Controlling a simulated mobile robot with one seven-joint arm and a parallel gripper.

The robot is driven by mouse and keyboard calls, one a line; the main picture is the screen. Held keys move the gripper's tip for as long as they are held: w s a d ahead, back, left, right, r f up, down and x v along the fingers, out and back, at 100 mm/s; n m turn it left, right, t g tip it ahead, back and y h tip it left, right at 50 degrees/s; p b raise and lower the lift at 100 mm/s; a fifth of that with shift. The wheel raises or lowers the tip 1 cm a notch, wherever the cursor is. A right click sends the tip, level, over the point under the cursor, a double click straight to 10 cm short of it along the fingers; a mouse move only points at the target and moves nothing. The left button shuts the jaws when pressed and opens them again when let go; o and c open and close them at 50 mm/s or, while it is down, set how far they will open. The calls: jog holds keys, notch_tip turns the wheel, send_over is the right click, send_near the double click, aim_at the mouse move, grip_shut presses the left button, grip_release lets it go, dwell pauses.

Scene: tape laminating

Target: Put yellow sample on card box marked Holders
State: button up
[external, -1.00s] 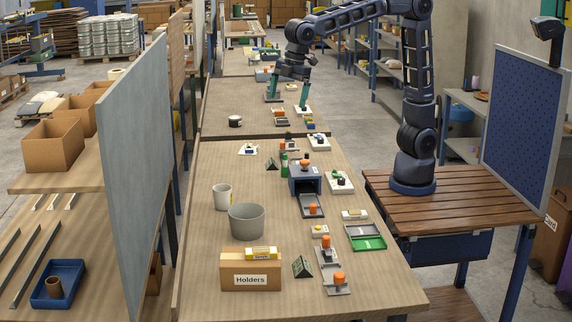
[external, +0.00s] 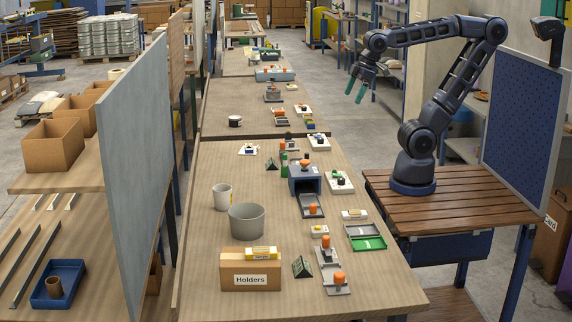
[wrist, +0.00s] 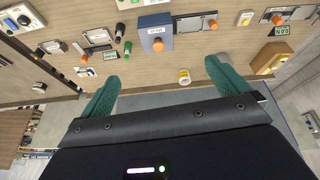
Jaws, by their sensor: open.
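The card box marked Holders (external: 236,279) stands at the near left of the nearest table in the external view, its label facing front. A yellow block with a pale label, which looks like the yellow sample (external: 261,252), lies flat on top of it. In the wrist view the box (wrist: 284,57) is at the right edge with the yellow piece (wrist: 265,63) on it. My gripper (external: 358,91) is raised right of the tables, far from the box. Its green fingers (wrist: 163,75) are spread apart with nothing between them.
A blue machine (external: 305,181), green tray (external: 368,243) and orange-topped devices (external: 339,279) line the table's right side. The table's left strip is mostly clear.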

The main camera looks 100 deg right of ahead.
jog(key=shift+m, duration=0.5)
jog(key=s+f, duration=0.1)
jog(key=s+d+f, duration=0.1)
jog(key=s, duration=0.1)
jog(key=shift+s+d+f, duration=0.15)
jog(key=shift+s+f, duration=0.05)
dwell(0.7)
